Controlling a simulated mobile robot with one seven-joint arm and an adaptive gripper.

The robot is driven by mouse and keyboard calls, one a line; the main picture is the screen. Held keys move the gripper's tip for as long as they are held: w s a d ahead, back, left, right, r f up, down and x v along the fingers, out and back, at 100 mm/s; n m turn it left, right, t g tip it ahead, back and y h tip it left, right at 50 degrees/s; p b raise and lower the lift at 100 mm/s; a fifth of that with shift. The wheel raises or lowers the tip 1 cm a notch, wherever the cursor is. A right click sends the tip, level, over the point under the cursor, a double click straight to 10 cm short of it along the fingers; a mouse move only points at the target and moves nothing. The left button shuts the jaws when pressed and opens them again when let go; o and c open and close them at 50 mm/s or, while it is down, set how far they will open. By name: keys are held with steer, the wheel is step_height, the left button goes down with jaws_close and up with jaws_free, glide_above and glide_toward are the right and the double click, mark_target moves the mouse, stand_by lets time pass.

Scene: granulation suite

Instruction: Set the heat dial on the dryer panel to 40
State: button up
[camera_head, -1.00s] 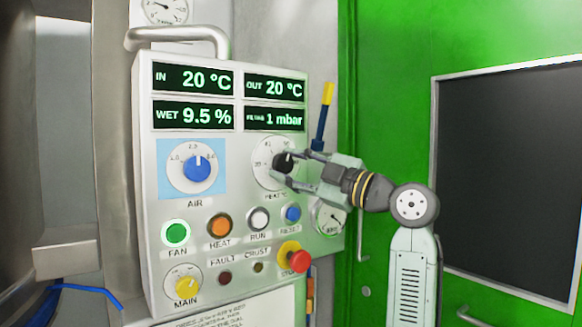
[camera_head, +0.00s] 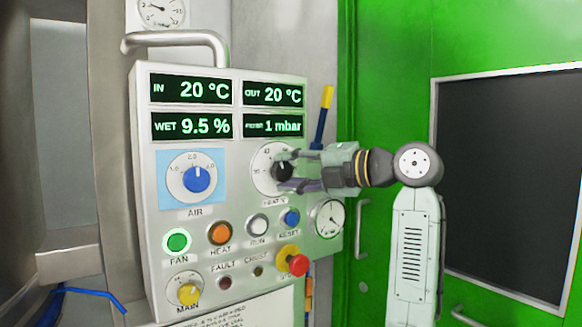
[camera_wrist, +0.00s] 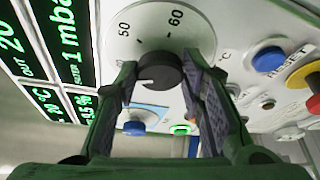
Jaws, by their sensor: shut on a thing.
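The heat dial is a black knob (camera_head: 282,170) on a round white scale plate (camera_head: 262,160) at the right of the dryer panel (camera_head: 150,215). My gripper (camera_head: 286,171) comes in from the right, its two fingers shut on the knob's sides. In the wrist view the black knob (camera_wrist: 160,72) sits between the fingertips (camera_wrist: 161,66). A white mark on it points left in that view. The numbers 50 and 60 show on the plate there. In the head view the fingers partly cover the plate, and I cannot tell the dial's setting.
The blue AIR knob (camera_head: 196,179) is left of the dial. Lit FAN (camera_head: 176,242), orange HEAT (camera_head: 219,231), RUN (camera_head: 256,225) and blue RESET (camera_head: 290,218) buttons lie below. A red emergency stop (camera_head: 298,264) and a gauge (camera_head: 327,217) are close under my gripper.

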steer(key=shift+n, duration=0.4)
steer(key=o, duration=1.1)
steer(key=shift+o, duration=0.2)
steer(key=v, duration=1.2)
steer(key=shift+r, duration=0.25)
steer(key=shift+s, duration=0.1)
